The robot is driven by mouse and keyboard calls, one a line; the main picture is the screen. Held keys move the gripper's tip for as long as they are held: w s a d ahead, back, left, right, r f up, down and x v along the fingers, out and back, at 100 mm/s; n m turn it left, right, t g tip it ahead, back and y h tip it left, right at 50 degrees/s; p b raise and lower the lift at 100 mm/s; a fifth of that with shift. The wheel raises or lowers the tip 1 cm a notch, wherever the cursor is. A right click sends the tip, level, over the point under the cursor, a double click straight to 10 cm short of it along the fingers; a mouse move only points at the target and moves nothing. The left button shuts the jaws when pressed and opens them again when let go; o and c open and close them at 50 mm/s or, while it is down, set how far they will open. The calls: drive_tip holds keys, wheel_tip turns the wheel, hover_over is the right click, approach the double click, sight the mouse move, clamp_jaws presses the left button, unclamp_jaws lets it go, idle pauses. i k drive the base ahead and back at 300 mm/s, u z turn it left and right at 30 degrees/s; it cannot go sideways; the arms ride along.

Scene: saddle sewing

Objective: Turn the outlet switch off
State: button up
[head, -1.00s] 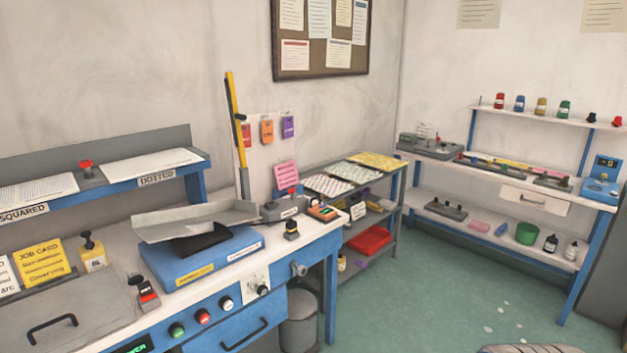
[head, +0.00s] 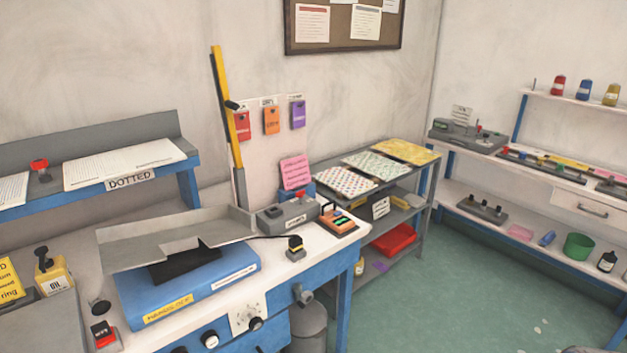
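No label that I can read says outlet, so I cannot tell for sure which part is the outlet switch. A grey box (head: 272,221) with a white label, too small to read, sits at the back right of the white bench, and a dark cable runs beside it. A small block with a red-topped switch (head: 103,333) sits at the bench's front left. A black knob on a white dial plate (head: 255,323) is on the blue bench front. My gripper is not in view.
A blue machine base (head: 190,290) with a grey tray (head: 135,238) fills the middle of the bench. A small black-topped stand (head: 295,250) is near its right end. A grey rack and white shelves stand right. Green floor (head: 450,290) is open at right.

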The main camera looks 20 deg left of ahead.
sight(299, 194)
drive_tip(key=u, duration=0.15)
drive_tip(key=i, duration=0.85)
drive_tip(key=u, duration=0.8)
drive_tip(key=i, duration=0.55)
drive_tip(key=u, duration=0.75)
drive_tip(key=i, duration=0.45)
drive_tip(key=u, duration=0.3)
